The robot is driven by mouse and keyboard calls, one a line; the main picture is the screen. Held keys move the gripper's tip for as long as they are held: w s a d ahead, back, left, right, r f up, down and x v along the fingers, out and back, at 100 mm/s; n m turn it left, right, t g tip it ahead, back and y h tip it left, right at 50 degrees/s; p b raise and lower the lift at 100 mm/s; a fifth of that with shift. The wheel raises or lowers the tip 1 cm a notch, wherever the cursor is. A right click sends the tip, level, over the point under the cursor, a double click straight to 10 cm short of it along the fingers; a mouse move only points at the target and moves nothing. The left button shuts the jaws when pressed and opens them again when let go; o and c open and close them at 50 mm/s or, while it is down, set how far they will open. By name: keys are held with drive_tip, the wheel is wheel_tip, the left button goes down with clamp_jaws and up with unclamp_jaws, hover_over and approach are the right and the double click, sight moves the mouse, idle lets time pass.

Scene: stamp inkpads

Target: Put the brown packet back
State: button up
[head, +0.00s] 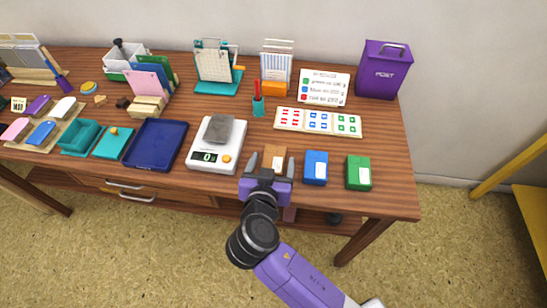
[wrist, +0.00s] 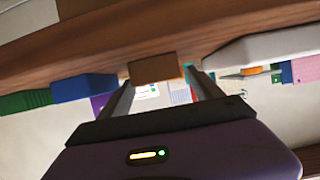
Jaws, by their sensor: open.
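The brown packet (head: 275,152) sits on the table near its front edge, between the white scale and the blue packet. It carries a pale label, and its front part is hidden behind my gripper in the head view. My gripper (head: 265,165) is open at the table's front edge, with its fingers pointing at the packet. In the wrist view the packet (wrist: 155,68) shows just beyond and between the fingertips of my gripper (wrist: 163,88). I cannot tell whether the fingers touch it.
A white scale (head: 204,161) bearing a grey block (head: 218,129) stands left of the packet. A blue packet (head: 316,167) and a green packet (head: 358,172) stand to the right. A white card with coloured stamps (head: 318,122) lies behind. A purple post box (head: 384,72) stands at the back right.

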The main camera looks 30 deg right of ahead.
drive_tip(key=v, duration=1)
drive_tip(key=w+a+r+n+t+y, duration=0.1)
drive_tip(key=w+a+n+t+y, duration=0.2)
drive_tip(key=a+n+y, duration=0.3)
drive_tip(key=s+a+n+y, duration=0.3)
drive_tip(key=s+n+y, duration=0.1)
drive_tip(key=s, duration=0.1)
drive_tip(key=s+d+r+m+h+p, duration=0.1)
drive_tip(key=s+d+r+p, duration=0.1)
drive_tip(key=s+d, duration=0.5)
drive_tip(key=s+d+r+m+t+h+p, duration=0.1)
drive_tip(key=s+d+r, duration=0.3)
drive_tip(key=s, duration=1.2)
drive_tip(key=d, duration=0.4)
drive_tip(key=shift+s+d+r+m+p, duration=0.2)
drive_tip(key=shift+s+d+m+p, duration=0.05)
drive_tip(key=shift+s+m+p, duration=0.15)
